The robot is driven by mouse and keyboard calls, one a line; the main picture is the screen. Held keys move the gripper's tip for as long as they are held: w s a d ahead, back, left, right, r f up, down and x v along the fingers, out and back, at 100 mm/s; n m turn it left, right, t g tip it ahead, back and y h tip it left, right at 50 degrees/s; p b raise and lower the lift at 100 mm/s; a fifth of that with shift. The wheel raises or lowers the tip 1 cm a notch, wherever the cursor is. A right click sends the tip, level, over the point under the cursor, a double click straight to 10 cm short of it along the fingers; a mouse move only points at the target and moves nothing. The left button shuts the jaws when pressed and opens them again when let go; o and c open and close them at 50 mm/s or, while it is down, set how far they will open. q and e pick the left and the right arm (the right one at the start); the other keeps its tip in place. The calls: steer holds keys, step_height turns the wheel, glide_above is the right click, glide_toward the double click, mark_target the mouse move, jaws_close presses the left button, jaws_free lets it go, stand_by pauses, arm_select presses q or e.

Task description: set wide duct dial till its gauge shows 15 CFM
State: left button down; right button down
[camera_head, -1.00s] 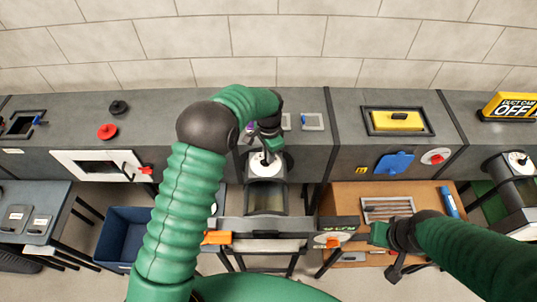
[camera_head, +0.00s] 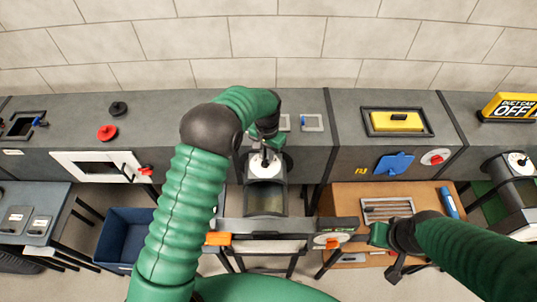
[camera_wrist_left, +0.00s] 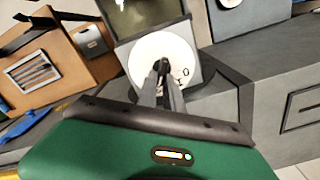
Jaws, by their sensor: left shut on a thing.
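The wide duct's white round dial (camera_head: 265,166) sits on the dark duct at the middle of the head view. The dial (camera_wrist_left: 180,62) also shows in the left wrist view, with dark marks on its face and a black knob (camera_wrist_left: 161,66) at its centre. My left gripper (camera_head: 266,155) reaches down to the dial from above. In the left wrist view its fingers (camera_wrist_left: 162,82) are shut on the knob. The gauge's reading cannot be made out. My right gripper (camera_head: 376,234) is at the lower right, away from the dial; its fingers are too small to judge.
An orange knob on a white disc (camera_head: 332,241) is left of my right gripper. A wooden table (camera_head: 345,197) with a metal grille (camera_head: 387,208) stands right of the duct. A blue bin (camera_head: 127,236) is at the lower left. A yellow DUCT CAM OFF sign (camera_head: 510,107) is at upper right.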

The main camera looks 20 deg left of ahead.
arm_select(q)
steer(key=shift+s+f+n, duration=0.1)
steer(key=shift+s+n, duration=0.1)
steer(key=shift+n, duration=0.1)
steer(key=c, duration=1.5)
jaws_free()
steer(key=shift+a, duration=0.1)
steer(key=shift+c, duration=0.2)
steer(key=shift+o, duration=0.3)
steer(key=shift+w+r, duration=0.15)
steer(key=shift+r, duration=0.3)
step_height(320, 180, up, 16)
steer(key=b, duration=0.2)
